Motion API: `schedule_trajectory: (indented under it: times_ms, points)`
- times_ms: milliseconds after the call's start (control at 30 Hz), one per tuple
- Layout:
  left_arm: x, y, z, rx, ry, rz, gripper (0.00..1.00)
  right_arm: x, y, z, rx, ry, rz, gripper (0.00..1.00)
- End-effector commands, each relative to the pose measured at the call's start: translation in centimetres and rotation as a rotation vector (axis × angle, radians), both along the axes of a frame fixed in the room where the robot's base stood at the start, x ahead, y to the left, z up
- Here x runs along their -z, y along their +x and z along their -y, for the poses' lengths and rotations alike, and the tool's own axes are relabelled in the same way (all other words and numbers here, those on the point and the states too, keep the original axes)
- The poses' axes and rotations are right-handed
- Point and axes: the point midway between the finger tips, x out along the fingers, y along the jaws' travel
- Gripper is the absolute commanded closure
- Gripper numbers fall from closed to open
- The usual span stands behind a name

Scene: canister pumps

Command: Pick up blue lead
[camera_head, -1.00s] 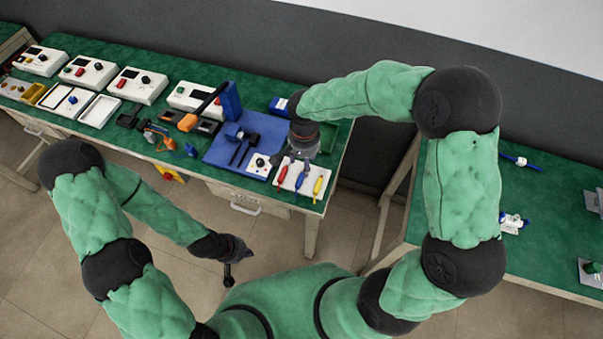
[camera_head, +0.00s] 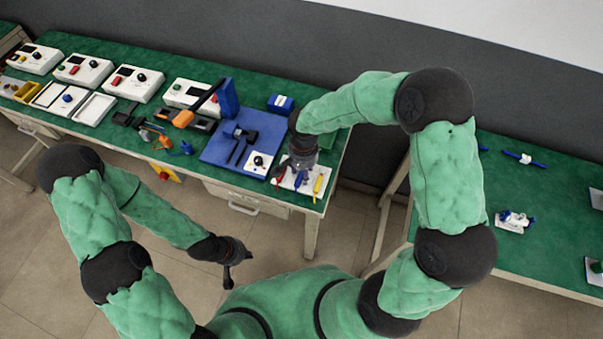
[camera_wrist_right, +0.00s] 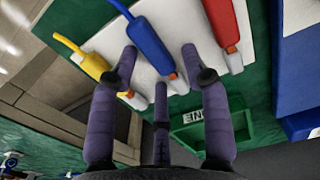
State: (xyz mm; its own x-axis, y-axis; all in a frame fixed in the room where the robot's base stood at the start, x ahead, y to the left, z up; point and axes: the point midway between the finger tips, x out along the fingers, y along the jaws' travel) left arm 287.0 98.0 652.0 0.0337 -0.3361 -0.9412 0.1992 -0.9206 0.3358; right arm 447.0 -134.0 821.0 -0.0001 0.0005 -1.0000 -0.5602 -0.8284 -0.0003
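The blue lead (camera_wrist_right: 150,45) lies on a white holder (camera_wrist_right: 175,25) between a yellow lead (camera_wrist_right: 90,63) and a red lead (camera_wrist_right: 226,32). In the head view the blue lead (camera_head: 300,179) is partly hidden by my right gripper (camera_head: 299,170), which is just above it. In the right wrist view my right gripper (camera_wrist_right: 160,65) is open, with its purple fingers spread on both sides of the blue lead's lower end. I cannot tell whether they touch it. My left gripper (camera_head: 238,266) hangs low in front of the bench, away from the leads; its opening is unclear.
A blue tray (camera_head: 216,153) with black-handled pieces is left of the holder. A green bin (camera_wrist_right: 212,130) is close to my right fingers. White instrument boxes (camera_head: 134,84) line the green bench further left. A second green bench (camera_head: 530,240) is at right.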

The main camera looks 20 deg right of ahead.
Motion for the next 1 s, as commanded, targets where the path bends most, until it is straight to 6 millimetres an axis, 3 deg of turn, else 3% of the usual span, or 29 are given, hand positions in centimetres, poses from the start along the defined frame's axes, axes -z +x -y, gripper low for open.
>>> schedule_trajectory:
  times_ms: [33, 100, 633, 867, 1000]
  points:
    - [0.0, 0.0, 0.0, 0.000, 0.000, 0.000, 1.00, 0.0, 0.0, 0.0, 0.000, 0.000, 0.000, 0.76]
    - [0.0, 0.0, 0.0, 0.000, 0.000, 0.000, 1.00, 0.0, 0.0, 0.0, 0.000, 0.000, 0.000, 0.95]
    - [-0.2, 0.0, 0.0, 0.000, 0.000, 0.000, 1.00, -0.7, 0.0, 0.0, -0.001, 0.000, 0.001, 0.96]
    - [-1.2, 0.0, 0.0, 0.000, 0.000, 0.000, 1.00, -3.6, 0.1, -0.1, 0.000, 0.000, 0.004, 0.96]
    - [-2.1, 0.0, 0.0, 0.000, 0.000, 0.000, 1.00, -6.2, -1.4, -1.8, -0.005, 0.000, 0.004, 0.96]
